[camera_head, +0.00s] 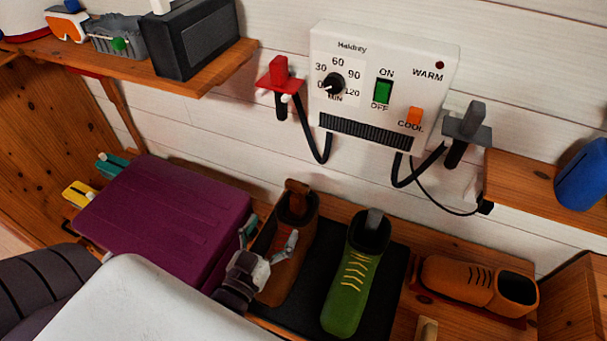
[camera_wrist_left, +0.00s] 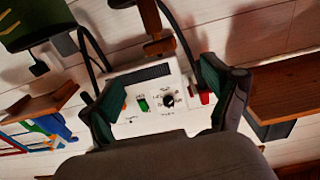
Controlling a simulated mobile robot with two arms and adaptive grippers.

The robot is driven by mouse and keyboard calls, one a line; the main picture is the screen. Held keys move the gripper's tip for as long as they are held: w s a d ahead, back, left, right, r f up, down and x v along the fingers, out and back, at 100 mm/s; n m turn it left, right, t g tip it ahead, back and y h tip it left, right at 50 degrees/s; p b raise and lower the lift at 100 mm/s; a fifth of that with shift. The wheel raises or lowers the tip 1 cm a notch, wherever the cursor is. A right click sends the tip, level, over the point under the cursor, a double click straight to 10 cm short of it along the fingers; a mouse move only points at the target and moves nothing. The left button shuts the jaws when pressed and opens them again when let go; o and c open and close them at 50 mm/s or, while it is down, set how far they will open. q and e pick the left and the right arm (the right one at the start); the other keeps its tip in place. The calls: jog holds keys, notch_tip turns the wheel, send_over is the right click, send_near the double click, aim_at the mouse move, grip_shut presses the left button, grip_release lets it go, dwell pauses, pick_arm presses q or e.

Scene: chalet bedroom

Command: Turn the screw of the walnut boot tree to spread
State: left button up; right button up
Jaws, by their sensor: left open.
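The walnut boot tree (camera_head: 297,190) stands upright in the opening of a brown boot (camera_head: 287,265), with its dark wooden top above the boot's collar. In the left wrist view the boot tree's wooden end (camera_wrist_left: 160,46) is at the top, beyond the fingers. My left gripper (camera_head: 271,236) is open over the front part of the brown boot, on the near side of the boot tree and apart from it. In the left wrist view nothing is between the fingers (camera_wrist_left: 160,100); only the wall unit shows far behind. The gripper hides part of the boot. My right gripper is not in view.
A green boot (camera_head: 347,290) with a grey tree stands close on the right on a black mat (camera_head: 390,270). A purple case (camera_head: 165,215) is close on the left. The wall dryer (camera_head: 350,60) with hanging hoses is above. An orange-brown shoe (camera_head: 460,280) lies further right.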

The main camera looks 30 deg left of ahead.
aim_at(295, 190)
pick_arm(q)
jog(key=w, duration=0.4)
jog(key=w+p, duration=0.1)
jog(key=w, duration=0.3)
jog(key=w+p, duration=0.1)
jog(key=w, duration=0.3)
jog(key=shift+w+a+r, duration=0.1)
jog(key=shift+w+a, duration=0.05)
jog(key=shift+a, duration=0.2)
jog(key=shift+w, duration=0.3)
jog(key=shift+c, duration=0.3)
jog(key=c, duration=1.1)
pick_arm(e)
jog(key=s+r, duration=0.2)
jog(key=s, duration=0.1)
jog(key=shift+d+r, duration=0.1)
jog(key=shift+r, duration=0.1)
